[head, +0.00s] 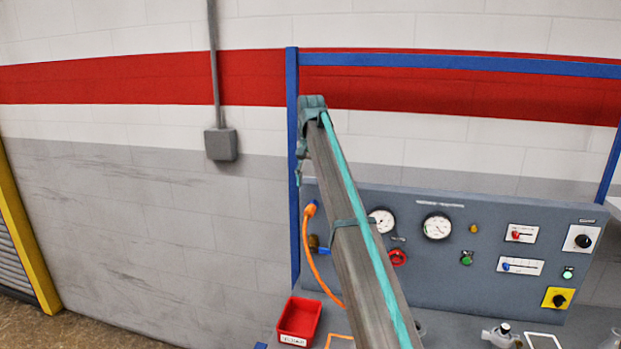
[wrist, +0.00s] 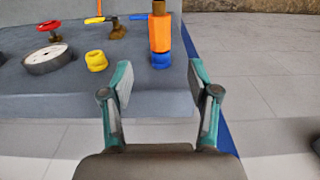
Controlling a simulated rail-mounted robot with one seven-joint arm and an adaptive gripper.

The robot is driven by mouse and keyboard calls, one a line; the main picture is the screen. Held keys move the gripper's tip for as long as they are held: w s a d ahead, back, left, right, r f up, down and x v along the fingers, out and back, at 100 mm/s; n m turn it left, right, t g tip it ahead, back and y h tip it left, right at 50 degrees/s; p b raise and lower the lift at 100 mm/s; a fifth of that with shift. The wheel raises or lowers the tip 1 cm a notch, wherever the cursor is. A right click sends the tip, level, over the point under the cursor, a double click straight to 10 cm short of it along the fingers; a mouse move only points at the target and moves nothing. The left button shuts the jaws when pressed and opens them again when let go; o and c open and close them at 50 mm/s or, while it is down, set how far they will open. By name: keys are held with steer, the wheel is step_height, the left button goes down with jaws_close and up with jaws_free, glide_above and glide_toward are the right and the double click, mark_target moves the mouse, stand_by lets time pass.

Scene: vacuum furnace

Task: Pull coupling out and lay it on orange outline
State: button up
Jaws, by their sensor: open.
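The coupling appears in the wrist view as an orange cylinder with a blue collar (wrist: 160,38), standing out from the grey panel. In the head view my arm hides most of the gripper. The orange outline (head: 340,342) shows only partly at the bottom edge, beside my arm.
A red bin (head: 299,320) stands left of the outline. The grey panel (head: 450,200) carries gauges, switches and a red handwheel (head: 397,257). A blue frame post (head: 292,150) rises at left.

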mark_target(309, 208)
steer(key=shift+f+p, duration=0.4)
steer(key=shift+f, duration=0.4)
step_height(309, 208, down, 7)
steer(key=shift+f+p, duration=0.15)
steer(key=shift+p, duration=1.1)
steer(key=shift+c, duration=0.3)
jaws_close()
steer(key=shift+s, duration=0.15)
steer(key=shift+s+a, duration=0.15)
steer(key=shift+s, duration=0.45)
steer(key=shift+s, duration=0.1)
